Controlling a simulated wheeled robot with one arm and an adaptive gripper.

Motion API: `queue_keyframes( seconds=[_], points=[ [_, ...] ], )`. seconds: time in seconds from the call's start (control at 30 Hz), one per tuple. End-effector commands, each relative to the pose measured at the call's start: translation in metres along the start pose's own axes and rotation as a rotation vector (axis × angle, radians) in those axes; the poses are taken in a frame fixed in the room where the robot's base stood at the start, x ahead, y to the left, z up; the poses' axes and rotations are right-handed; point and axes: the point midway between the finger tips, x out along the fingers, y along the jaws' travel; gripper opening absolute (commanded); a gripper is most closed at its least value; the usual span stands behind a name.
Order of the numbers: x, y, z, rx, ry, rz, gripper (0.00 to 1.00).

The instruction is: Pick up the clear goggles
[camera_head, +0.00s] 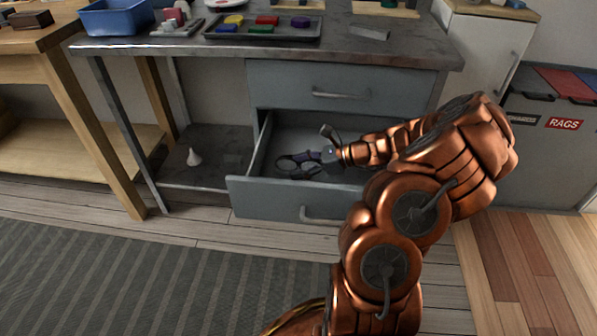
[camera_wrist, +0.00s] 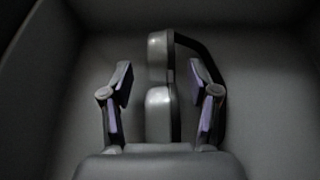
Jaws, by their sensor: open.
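The clear goggles (camera_wrist: 159,90) lie on the floor of the open drawer. In the wrist view their two greyish lenses line up between my spread fingers, with the dark strap curving off to the right. My gripper (camera_wrist: 160,74) is open around the goggles, with a gap to each finger. In the head view my gripper (camera_head: 307,157) is down inside the drawer (camera_head: 262,199), and a dark looped outline of the goggles (camera_head: 286,164) shows at its left. The rest of them is hidden by my gripper.
The drawer's walls surround my gripper, and a shut drawer (camera_head: 340,84) is above it under the bench top (camera_head: 400,52). A tray (camera_head: 262,36) of coloured blocks and a blue bin (camera_head: 115,20) stand on the bench. A white cone (camera_head: 194,158) is on the lower shelf.

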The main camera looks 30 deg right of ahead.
Motion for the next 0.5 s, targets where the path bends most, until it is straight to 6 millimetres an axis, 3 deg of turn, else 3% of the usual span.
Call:
queue_keyframes(
  seconds=[0.17, 0.5],
  points=[
    [0.0001, -0.0001, 0.0005, 0.000, 0.000, -0.001, 0.60],
    [0.0000, -0.0001, 0.0004, 0.000, 0.000, -0.001, 0.26]
  ],
)
